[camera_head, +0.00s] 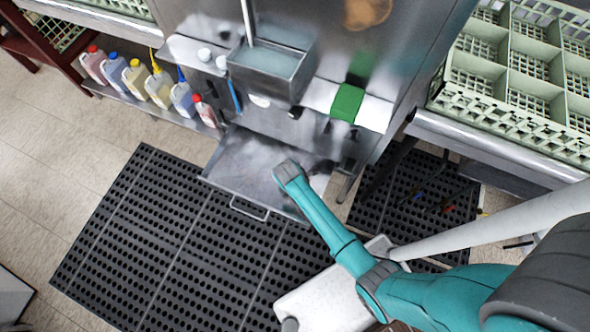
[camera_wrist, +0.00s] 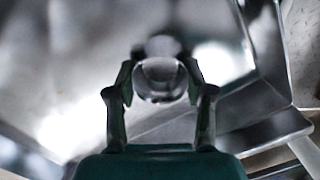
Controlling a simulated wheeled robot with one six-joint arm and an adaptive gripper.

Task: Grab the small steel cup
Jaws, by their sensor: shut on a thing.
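The small steel cup (camera_wrist: 160,88) shows in the wrist view as a shiny round shape between the two fingers of my gripper (camera_wrist: 159,76). The fingers touch it on its left and right sides and are shut on it. In the head view my arm reaches down over a pulled-out steel drawer (camera_head: 228,170); the gripper and the cup are hidden there behind my wrist. I cannot tell whether the cup still touches the surface below it.
The drawer has a front handle (camera_head: 249,209) over a black perforated mat (camera_head: 150,225). Several bottles (camera_head: 136,78) stand on a low shelf at left. A steel basin (camera_head: 270,62) and a green pad (camera_head: 347,103) are above the drawer. Green dish racks (camera_head: 500,95) are at right.

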